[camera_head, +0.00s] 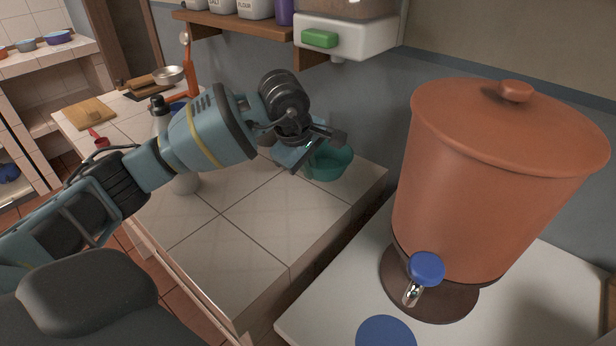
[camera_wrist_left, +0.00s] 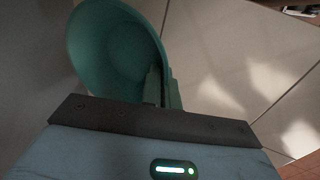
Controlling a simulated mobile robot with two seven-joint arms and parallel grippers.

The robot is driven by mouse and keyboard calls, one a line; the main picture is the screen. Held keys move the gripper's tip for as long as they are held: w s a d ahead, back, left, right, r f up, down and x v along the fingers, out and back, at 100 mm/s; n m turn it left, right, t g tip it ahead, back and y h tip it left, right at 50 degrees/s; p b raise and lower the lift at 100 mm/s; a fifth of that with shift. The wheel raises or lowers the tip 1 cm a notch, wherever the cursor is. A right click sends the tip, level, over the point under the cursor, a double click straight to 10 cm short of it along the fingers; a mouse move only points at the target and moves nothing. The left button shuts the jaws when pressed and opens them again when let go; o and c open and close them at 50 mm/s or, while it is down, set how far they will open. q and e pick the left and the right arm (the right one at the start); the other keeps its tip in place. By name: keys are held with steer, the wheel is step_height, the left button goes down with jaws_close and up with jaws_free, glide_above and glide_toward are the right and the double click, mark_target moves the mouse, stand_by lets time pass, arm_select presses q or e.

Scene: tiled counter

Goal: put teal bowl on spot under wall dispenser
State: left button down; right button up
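The teal bowl (camera_head: 332,164) is at the back right of the tiled counter, below the wall dispenser (camera_head: 350,40), a white unit with a green button. My left gripper (camera_head: 308,158) is at the bowl's left side. In the left wrist view the bowl (camera_wrist_left: 112,48) has its rim between the two close-set fingers (camera_wrist_left: 164,88), which look shut on it. I cannot tell whether the bowl touches the counter. No marked spot under the dispenser is visible; the arm and bowl cover part of that area. My right gripper is not in view.
A large terracotta urn (camera_head: 490,180) with a blue tap stands on a white surface at right, with a blue disc (camera_head: 386,332) in front. The tiled counter (camera_head: 235,250) is clear in front. A shelf (camera_head: 235,25) with canisters hangs behind. A cutting board (camera_head: 85,114) lies far left.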

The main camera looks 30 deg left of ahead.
mark_target(312, 189)
arm_select(q)
steer(key=shift+w+a, duration=0.15)
steer(key=shift+w, duration=0.1)
steer(key=shift+w+a+f, duration=0.1)
steer(key=shift+f, duration=1.65)
steer(key=shift+f, duration=0.1)
steer(key=shift+f, duration=0.1)
steer(key=c, duration=1.7)
jaws_free()
